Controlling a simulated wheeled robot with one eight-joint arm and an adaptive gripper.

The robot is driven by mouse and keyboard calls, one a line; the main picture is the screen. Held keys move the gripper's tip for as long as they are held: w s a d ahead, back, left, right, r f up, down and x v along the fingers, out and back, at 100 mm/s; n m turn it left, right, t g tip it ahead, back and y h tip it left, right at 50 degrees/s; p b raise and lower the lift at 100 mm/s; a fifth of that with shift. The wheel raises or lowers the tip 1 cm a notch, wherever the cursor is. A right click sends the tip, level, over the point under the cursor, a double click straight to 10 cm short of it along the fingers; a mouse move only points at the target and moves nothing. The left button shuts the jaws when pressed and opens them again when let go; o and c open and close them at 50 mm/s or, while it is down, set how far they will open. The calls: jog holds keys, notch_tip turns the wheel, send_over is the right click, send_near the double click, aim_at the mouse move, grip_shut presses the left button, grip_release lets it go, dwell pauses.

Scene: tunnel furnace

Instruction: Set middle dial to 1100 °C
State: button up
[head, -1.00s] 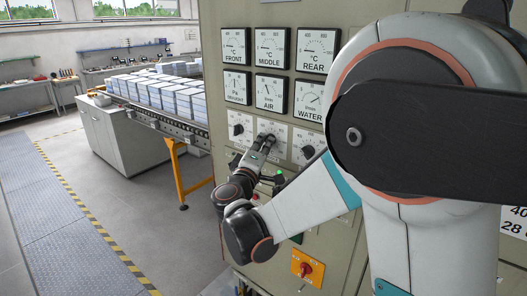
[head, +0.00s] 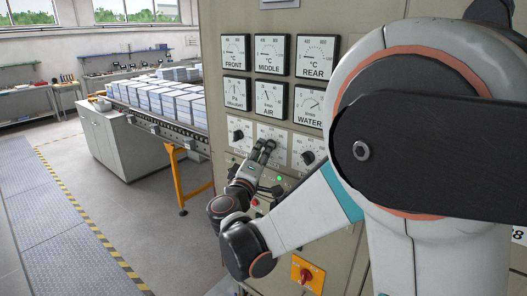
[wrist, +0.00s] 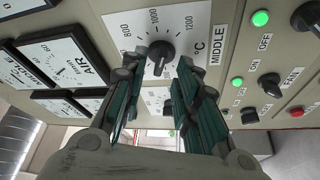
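The middle dial is a dark round knob (wrist: 159,56) on a white scale plate (wrist: 199,30) marked 600 to 1200 °C and labelled MIDDLE. Its pointer is too small to read surely. My gripper (wrist: 161,68) is open, its two fingers on either side of the knob in the wrist view. I cannot tell whether the fingers touch it. In the head view my gripper (head: 264,148) is at the middle dial plate (head: 272,132) and hides the knob.
The front dial (head: 237,134) is left of the middle one and the rear dial (head: 308,156) right. Gauges (head: 269,55) sit above. A green lamp (wrist: 260,18) and black switches (wrist: 269,86) lie close by. A red-orange switch (head: 305,275) is lower. Open floor lies left.

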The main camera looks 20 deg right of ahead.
jog(key=v, duration=1)
jog(key=shift+f, duration=0.1)
